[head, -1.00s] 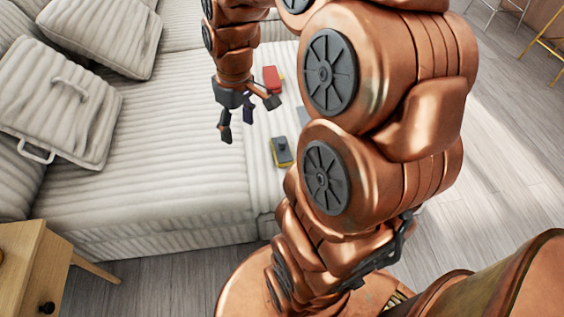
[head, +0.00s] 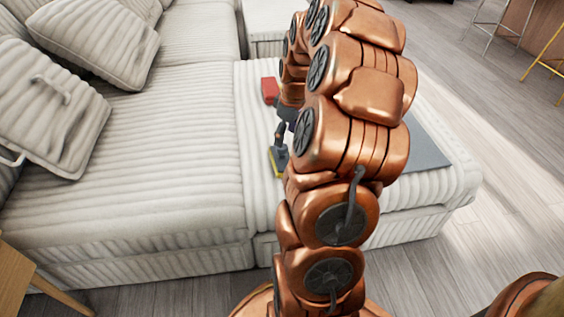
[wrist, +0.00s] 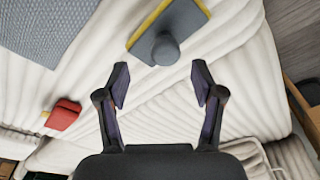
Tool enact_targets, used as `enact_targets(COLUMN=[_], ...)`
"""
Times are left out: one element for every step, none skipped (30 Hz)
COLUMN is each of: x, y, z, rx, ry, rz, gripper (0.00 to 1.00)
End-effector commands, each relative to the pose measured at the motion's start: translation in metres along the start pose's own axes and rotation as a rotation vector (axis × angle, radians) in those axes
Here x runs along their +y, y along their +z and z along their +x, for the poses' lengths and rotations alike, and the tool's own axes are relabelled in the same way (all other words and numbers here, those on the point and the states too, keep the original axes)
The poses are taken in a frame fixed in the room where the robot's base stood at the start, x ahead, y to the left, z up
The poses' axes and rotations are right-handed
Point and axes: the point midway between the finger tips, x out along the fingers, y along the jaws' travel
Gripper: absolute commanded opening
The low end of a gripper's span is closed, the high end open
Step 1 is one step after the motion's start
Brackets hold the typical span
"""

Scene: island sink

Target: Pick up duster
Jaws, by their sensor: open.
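The likely duster (wrist: 180,22) is a flat dark grey block with a yellow edge and a round grey knob. In the wrist view it lies on the pale ribbed sofa, at the top centre. In the head view the duster (head: 277,163) is partly hidden by my arm. My gripper (wrist: 160,76) is open and empty, its two fingers apart. In the wrist view the knob shows just beyond the gap between the fingertips. In the head view my gripper (head: 281,130) is mostly hidden, with one dark finger visible close to the duster.
A red block with some yellow (wrist: 62,115) lies on the sofa to the left in the wrist view; it also shows in the head view (head: 269,90). A flat grey textured panel (wrist: 48,28) lies nearby. Cushions (head: 95,38) lie on the left; the sofa seat between is clear.

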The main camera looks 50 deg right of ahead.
Motion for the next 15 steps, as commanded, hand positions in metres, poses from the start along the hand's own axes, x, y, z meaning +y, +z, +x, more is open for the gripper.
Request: enact_targets(x=[-0.001, -0.001, -0.002, -0.002, -0.002, -0.003, -0.004, -0.004, -0.005, -0.006, -0.007, -0.008, -0.008, -0.007, -0.007], y=[0.001, 0.001, 0.001, 0.001, 0.001, 0.001, 0.001, 0.001, 0.002, 0.001, 0.001, 0.001, 0.001, 0.0, 0.0], z=[0.006, 0.008, 0.01, 0.011, 0.013, 0.016, 0.019, 0.023, 0.028, 0.033, 0.037, 0.043, 0.047, 0.05, 0.054], rx=[-0.002, -0.003, -0.003, -0.003, -0.003, -0.003, -0.004, -0.004, -0.005, -0.004, -0.004, -0.002, -0.002, -0.001, -0.001], ry=[-0.002, -0.003, -0.003, -0.003, -0.003, -0.003, -0.003, -0.004, -0.004, -0.003, -0.003, -0.003, -0.003, -0.003, -0.002], rz=[0.0, 0.0, 0.0, 0.0, 0.0, 0.0, 0.0, 0.0, 0.0, 0.0, 0.0, 0.001, 0.001, 0.001, 0.001], gripper=[0.67, 0.67, 0.67, 0.67, 0.67, 0.67, 0.67, 0.67, 0.67, 0.67, 0.67, 0.67, 0.67, 0.67, 0.67])
